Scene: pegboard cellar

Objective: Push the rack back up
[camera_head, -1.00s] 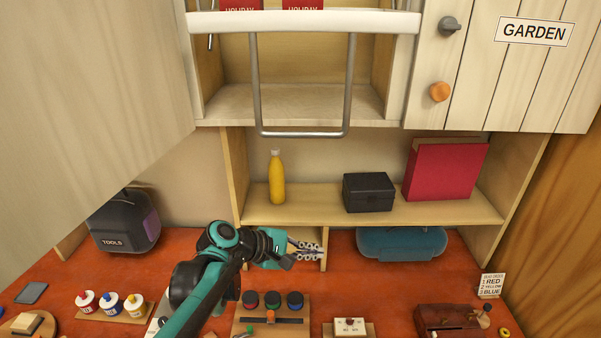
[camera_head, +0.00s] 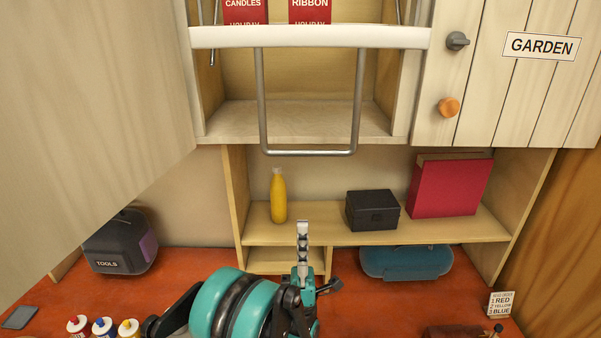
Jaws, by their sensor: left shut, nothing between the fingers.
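The rack is a white shelf (camera_head: 310,37) at the top of the picture, in front of an open cabinet. Red boxes labelled CANDLES (camera_head: 244,10) and RIBBON (camera_head: 310,10) stand on it. A grey U-shaped pull bar (camera_head: 309,153) hangs below the shelf. My left gripper (camera_head: 303,228) is shut and empty, pointing up, in front of the lower shelf and below the pull bar, apart from it in the picture. My right gripper is not in view.
A yellow bottle (camera_head: 278,196), a black box (camera_head: 372,210) and a red binder (camera_head: 451,187) stand on the lower shelf. The GARDEN cabinet door (camera_head: 490,85) is at the right. A large pale wooden panel (camera_head: 85,90) fills the upper left. A tool bag (camera_head: 120,243) sits below it.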

